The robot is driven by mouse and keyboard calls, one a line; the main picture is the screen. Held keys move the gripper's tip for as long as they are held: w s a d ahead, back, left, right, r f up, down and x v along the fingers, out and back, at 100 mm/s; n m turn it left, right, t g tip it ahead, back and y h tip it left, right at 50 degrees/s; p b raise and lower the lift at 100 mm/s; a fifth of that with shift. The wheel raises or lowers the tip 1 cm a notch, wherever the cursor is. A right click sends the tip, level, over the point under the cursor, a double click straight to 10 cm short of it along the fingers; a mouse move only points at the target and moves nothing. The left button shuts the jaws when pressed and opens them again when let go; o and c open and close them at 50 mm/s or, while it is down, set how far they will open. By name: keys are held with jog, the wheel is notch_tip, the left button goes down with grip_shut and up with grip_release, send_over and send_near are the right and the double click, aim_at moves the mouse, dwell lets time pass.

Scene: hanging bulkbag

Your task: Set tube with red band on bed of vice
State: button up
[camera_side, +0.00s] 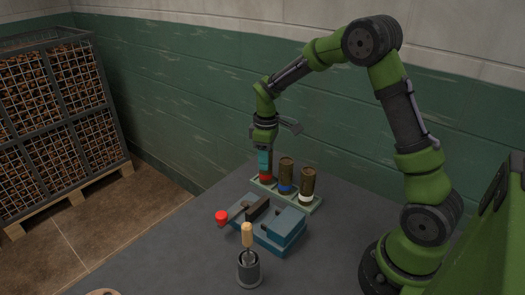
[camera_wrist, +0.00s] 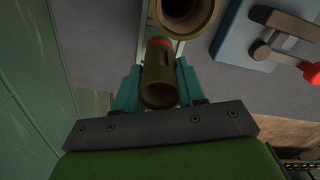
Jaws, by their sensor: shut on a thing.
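The tube with the red band (camera_side: 266,176) stands upright at the left end of a row of tubes on a pale green rack. My gripper (camera_side: 264,160) is shut on it from above, with teal fingers on either side of its upper part. In the wrist view the tube (camera_wrist: 160,85) lies between the two fingers of my gripper (camera_wrist: 158,92), its red band at the far end. The blue vice (camera_side: 281,228) stands in front of the rack, with a grey jaw, a bar and a red knob. Part of the vice (camera_wrist: 240,40) shows at the upper right of the wrist view.
A tube with a blue band (camera_side: 286,173) and one with a white band (camera_side: 306,182) stand close by on the rack (camera_side: 316,205). A dark cup (camera_side: 249,270) holding a wooden-handled tool (camera_side: 247,234) stands before the vice. The table front left is mostly clear.

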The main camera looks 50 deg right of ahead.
notch_tip(320, 180, up, 10)
jog(key=a+r, duration=0.1)
jog(key=s+a+n, duration=0.3)
jog(key=s+a, duration=0.2)
jog(key=a, duration=0.2)
jog(key=s+a+f+n, duration=0.2)
jog(key=s+a+n, duration=0.1)
jog(key=s+a, duration=0.35)
jog(key=shift+d+f, duration=0.15)
jog(key=shift+f, duration=1)
jog(key=shift+d+f, duration=0.2)
jog(key=shift+f, duration=0.9)
jog(key=shift+d+f, duration=0.15)
jog(key=shift+f, duration=1)
jog(key=o, duration=1.3)
jog(key=shift+r, duration=0.1)
